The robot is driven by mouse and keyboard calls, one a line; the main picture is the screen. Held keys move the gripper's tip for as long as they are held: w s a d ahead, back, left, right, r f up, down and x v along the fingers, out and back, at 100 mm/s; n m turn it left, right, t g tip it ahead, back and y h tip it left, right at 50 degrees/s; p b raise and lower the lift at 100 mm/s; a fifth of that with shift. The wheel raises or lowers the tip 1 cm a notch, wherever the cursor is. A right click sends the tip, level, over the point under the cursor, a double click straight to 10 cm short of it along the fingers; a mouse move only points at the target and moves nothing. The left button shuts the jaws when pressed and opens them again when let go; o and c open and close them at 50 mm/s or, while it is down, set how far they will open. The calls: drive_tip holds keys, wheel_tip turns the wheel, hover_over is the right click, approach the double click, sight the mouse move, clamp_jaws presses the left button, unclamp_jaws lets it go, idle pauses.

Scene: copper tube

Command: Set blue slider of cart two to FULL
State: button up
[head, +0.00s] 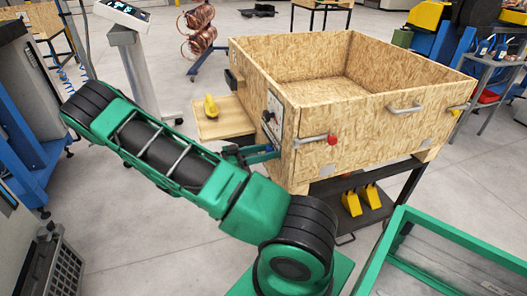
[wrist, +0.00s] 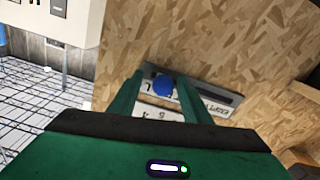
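The plywood cart (head: 365,125) stands ahead of me, with a white gauge panel (head: 273,112) on its left side. In the wrist view, the blue slider knob (wrist: 163,85) sits at the left end of a dark slot (wrist: 222,95) on the plywood wall (wrist: 215,40). White label strips lie beside the slot; their lettering is only partly legible. My gripper (wrist: 160,80) has its two green fingers apart, one on each side of the knob, with gaps visible. In the head view, my gripper (head: 267,153) reaches the cart's left side; the knob cannot be made out there.
A red-ended handle (head: 332,139) sticks out near the cart's front corner. A wooden side shelf (head: 222,120) holds a yellow object (head: 210,106). A green-framed bin (head: 440,255) stands at lower right. A grey pedestal (head: 133,65) stands behind my arm.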

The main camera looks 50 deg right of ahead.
drive_tip(key=shift+w, duration=0.1)
drive_tip(key=v, duration=1)
drive_tip(key=shift+w+a, duration=0.2)
drive_tip(key=shift+a, duration=0.1)
idle(0.3)
drive_tip(key=s+r+n+t+y, duration=0.3)
drive_tip(key=s+r+n+y, duration=0.35)
drive_tip(key=s+y, duration=0.35)
drive_tip(key=s+a+r+n+t+y, duration=0.5)
drive_tip(key=s+a+r+n+t, duration=0.1)
drive_tip(key=s+a+r+n, duration=0.2)
drive_tip(key=shift+s+a+r+n+t, duration=0.25)
drive_tip(key=shift+s+a+n, duration=0.3)
drive_tip(key=shift+s, duration=0.7)
drive_tip(key=shift+d, duration=0.1)
